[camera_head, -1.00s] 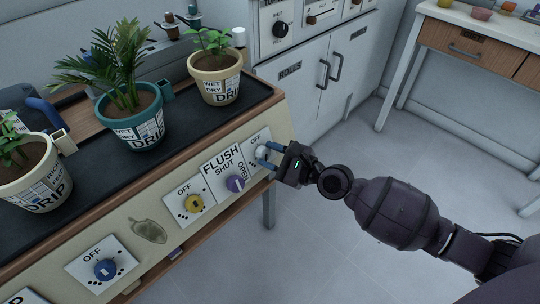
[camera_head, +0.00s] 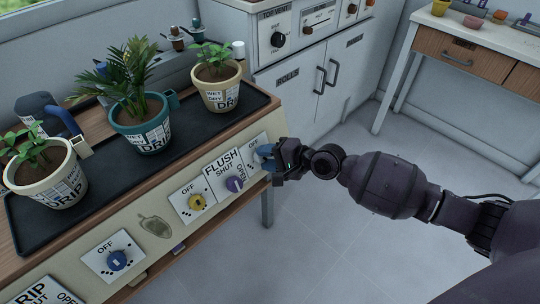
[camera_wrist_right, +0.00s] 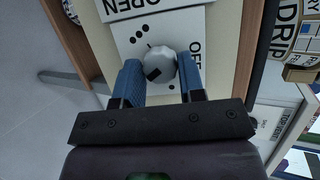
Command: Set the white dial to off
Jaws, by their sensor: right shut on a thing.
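The white dial (camera_wrist_right: 161,62) sits on a white plate (camera_wrist_right: 139,35) with black dots and an OFF label, at the right end of the bench's front panel. In the right wrist view it lies between the two blue fingers of my right gripper (camera_wrist_right: 159,78), which is shut on it. In the head view my right gripper (camera_head: 266,157) is at this plate (camera_head: 256,141) and mostly hides the dial. My left gripper is not in view.
A purple dial (camera_head: 235,184) on the FLUSH plate, a yellow dial (camera_head: 197,202) and a blue dial (camera_head: 117,260) are along the same panel. Potted plants stand on the black tray (camera_head: 188,140) above. Open floor (camera_head: 330,240) lies to the right.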

